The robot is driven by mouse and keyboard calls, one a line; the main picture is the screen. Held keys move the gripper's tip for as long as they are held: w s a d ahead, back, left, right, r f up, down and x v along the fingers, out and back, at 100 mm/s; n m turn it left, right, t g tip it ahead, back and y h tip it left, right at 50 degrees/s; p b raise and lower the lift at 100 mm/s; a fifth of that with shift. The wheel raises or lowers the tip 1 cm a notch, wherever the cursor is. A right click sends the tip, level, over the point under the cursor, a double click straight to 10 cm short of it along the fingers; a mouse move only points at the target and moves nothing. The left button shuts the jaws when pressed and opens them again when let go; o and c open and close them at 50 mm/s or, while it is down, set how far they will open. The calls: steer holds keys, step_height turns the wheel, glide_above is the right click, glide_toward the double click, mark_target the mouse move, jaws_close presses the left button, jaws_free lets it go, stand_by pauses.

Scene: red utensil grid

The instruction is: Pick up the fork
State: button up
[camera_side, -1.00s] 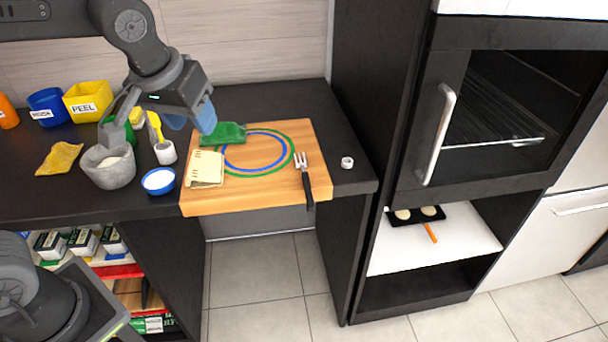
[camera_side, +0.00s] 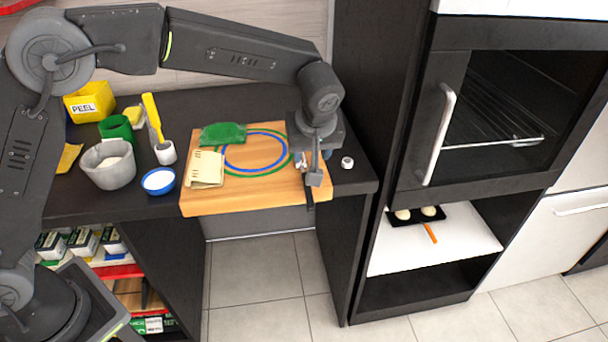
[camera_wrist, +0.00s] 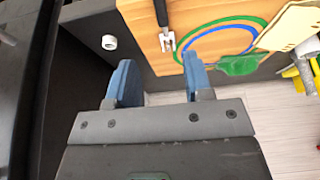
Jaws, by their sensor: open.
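The fork has a black handle and metal tines. In the side view only part of its dark handle (camera_side: 309,195) shows, at the right of the wooden board (camera_side: 235,200); my gripper hides the tines. In the wrist view the fork (camera_wrist: 166,38) lies on the board at the top, tines pointing down the picture, beyond my fingertips. My gripper (camera_wrist: 160,76) is open with nothing between its blue fingers. In the side view my gripper (camera_side: 314,155) is over the board's right edge, above the fork; its exact height is unclear.
The board has blue and green rings, a green packet (camera_side: 223,134) and a cream pad (camera_side: 206,168). A small white ring (camera_side: 347,163) lies right of the board. A mortar (camera_side: 108,166) and blue bowl (camera_side: 158,181) stand left. A tall black oven cabinet rises at right.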

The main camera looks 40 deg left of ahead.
steer(key=x, duration=0.9)
steer(key=shift+s+a+f, duration=0.1)
steer(key=shift+s+a, duration=0.05)
jaws_close()
